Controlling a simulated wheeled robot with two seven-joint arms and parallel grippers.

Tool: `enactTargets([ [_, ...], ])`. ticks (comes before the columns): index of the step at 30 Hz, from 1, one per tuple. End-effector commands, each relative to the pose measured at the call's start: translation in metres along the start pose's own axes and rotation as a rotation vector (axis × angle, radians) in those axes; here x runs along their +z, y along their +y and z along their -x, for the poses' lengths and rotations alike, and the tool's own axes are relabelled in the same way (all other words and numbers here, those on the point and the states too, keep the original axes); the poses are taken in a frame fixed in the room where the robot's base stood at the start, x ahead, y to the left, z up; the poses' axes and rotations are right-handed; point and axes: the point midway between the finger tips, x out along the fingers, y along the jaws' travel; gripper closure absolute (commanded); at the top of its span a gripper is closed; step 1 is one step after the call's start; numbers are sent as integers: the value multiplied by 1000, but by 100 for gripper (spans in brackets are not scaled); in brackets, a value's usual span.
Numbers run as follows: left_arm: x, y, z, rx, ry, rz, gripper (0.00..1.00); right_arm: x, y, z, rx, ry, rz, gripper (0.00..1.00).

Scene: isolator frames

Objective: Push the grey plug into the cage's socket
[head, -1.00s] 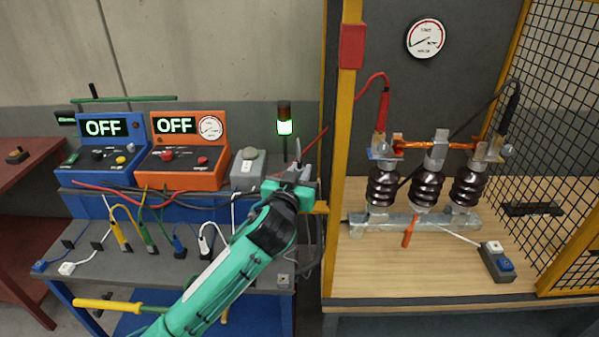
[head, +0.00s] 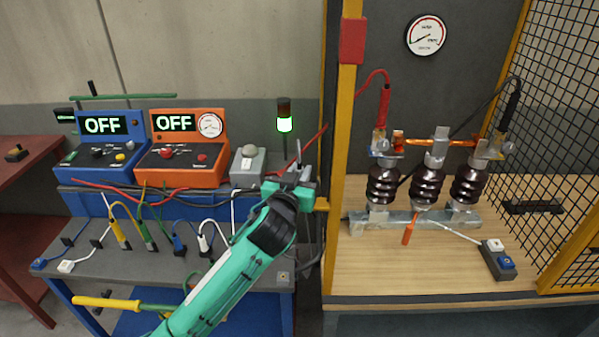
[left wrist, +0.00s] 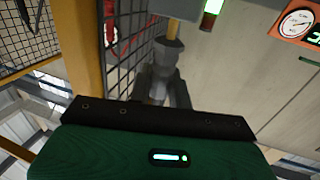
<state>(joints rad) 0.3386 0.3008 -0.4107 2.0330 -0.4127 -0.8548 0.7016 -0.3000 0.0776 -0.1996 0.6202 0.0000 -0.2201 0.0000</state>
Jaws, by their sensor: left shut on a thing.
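My left gripper (head: 291,176) is at the right end of the bench, just left of the cage's yellow post (head: 345,150). In the left wrist view its fingers (left wrist: 163,88) are shut on a grey piece, which I take to be the grey plug (left wrist: 171,52). In the head view the gripper hides the plug, and the socket is not clearly seen. My right gripper is not in view.
A blue box (head: 100,140) and an orange box (head: 188,160), both reading OFF, stand left of a grey button box (head: 248,165). A signal lamp (head: 284,122) glows green. Loose cables lie along the bench. Brown insulators (head: 427,186) stand inside the cage.

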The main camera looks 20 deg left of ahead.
Motion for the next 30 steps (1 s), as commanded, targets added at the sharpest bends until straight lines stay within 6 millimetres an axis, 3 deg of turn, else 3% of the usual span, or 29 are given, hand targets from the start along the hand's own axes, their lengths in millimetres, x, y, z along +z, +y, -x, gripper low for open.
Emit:
enactTargets([
  [20,18,0,0,1,1,-1,100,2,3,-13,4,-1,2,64],
  [21,17,0,0,1,1,-1,77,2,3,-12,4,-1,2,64],
  [24,17,0,0,0,1,-1,57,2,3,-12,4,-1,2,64],
  [30,17,0,0,0,1,-1,55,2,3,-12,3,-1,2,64],
])
